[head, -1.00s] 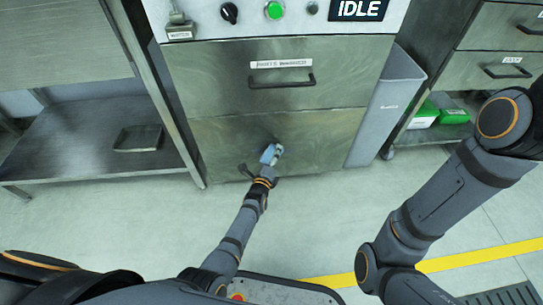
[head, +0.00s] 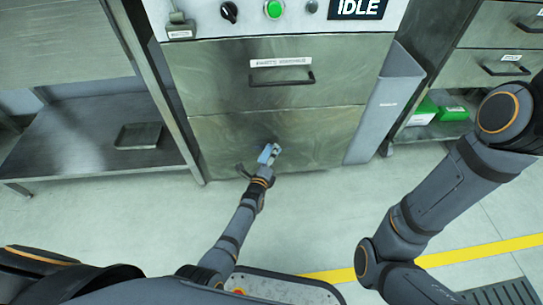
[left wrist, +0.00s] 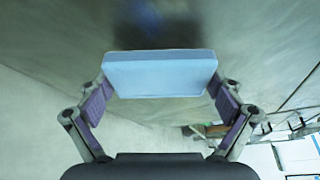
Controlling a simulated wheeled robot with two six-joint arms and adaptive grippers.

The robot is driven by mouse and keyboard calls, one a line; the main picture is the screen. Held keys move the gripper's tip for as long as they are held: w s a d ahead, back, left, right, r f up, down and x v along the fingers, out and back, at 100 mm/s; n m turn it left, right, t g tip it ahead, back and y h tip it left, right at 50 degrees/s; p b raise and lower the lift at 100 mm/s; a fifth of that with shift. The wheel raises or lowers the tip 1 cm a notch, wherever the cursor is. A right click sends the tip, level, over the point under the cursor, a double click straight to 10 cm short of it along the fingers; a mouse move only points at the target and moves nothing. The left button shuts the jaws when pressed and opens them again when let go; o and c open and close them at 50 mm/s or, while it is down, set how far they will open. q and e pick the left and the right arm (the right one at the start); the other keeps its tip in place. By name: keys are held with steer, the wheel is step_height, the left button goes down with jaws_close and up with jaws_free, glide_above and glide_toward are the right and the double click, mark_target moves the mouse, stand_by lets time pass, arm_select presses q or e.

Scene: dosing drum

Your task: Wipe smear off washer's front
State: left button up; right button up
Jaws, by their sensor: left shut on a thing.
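The washer's steel front (head: 320,128) stands ahead of me, with a drawer-like panel above a plain lower panel. My left gripper (head: 269,155) is at the lower panel, shut on a light blue sponge-like block (head: 265,152). In the left wrist view the block (left wrist: 160,75) sits between both fingers, its far face turned to the steel. A dark blurred patch (left wrist: 158,22) shows on the panel just beyond the block; I cannot tell whether it is smear, shadow or reflection. Whether the block touches the panel is unclear. My right gripper is out of view.
A bar handle (head: 282,81) sticks out of the upper panel. A steel table with a lower shelf (head: 85,140) stands left, holding a small tray (head: 139,136). A grey bin (head: 385,105) stands right of the washer. The floor in front is clear.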

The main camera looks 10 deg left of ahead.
mark_target(261, 156)
arm_select(q)
steer(key=shift+a, duration=0.6)
steer(key=shift+s+a+p, duration=0.15)
steer(key=shift+a+p, duration=0.2)
steer(key=shift+a, duration=0.65)
steer(key=shift+s+a, duration=0.1)
steer(key=shift+a, duration=0.85)
steer(key=shift+s+a+p, duration=0.15)
steer(key=shift+a+p, duration=0.3)
steer(key=shift+a, duration=0.55)
